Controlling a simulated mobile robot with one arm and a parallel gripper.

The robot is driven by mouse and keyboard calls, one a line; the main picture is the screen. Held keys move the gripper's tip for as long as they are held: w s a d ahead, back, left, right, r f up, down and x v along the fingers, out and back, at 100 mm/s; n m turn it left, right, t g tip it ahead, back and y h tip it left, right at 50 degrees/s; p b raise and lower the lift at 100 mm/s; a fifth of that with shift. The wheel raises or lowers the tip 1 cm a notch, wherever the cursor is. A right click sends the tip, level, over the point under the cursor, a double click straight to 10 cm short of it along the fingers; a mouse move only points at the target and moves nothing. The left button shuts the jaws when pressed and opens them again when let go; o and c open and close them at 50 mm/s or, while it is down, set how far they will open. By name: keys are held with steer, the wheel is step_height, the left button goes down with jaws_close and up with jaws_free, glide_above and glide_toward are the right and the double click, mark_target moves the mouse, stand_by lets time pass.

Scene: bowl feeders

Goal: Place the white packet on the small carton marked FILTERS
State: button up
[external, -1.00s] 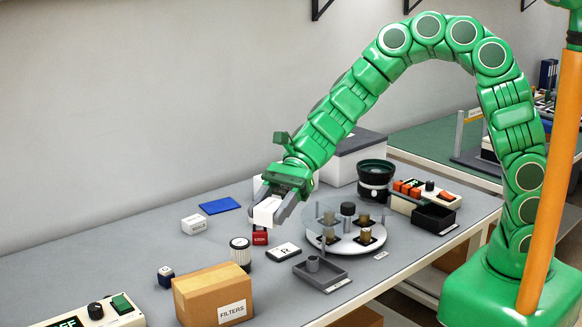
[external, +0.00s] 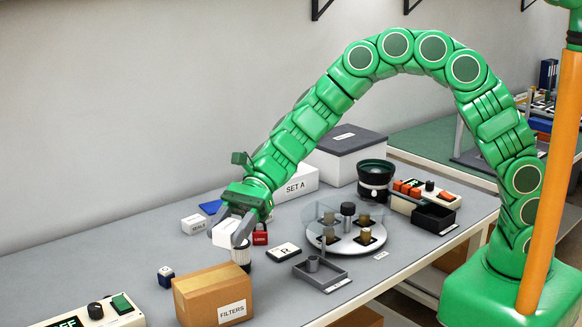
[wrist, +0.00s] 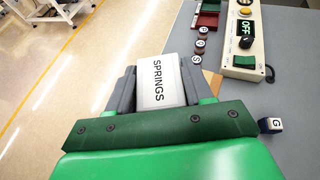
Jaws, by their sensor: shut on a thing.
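The white packet (external: 224,234) is between the fingers of my gripper (external: 230,238), which is shut on it. In the wrist view the packet (wrist: 158,82) shows the word SPRINGS, with a finger of my gripper (wrist: 160,92) on each side. The small brown carton marked FILTERS (external: 205,298) stands on the bench at the front left. The packet is held above the bench, behind the carton and apart from it. In the wrist view a sliver of the carton (wrist: 212,84) seems to show beside the right finger; the packet and gripper hide the rest.
A card marked R (external: 283,252), a grey tray (external: 322,272) and a turntable (external: 345,245) are to the right.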

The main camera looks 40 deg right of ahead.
glide_above(210, 279)
steer(key=shift+f, duration=4.35)
steer(key=o, duration=1.1)
steer(key=shift+f, duration=0.15)
steer(key=shift+w+d+r, duration=0.15)
steer(key=shift+d+r, duration=0.1)
steer(key=shift+v, duration=5.75)
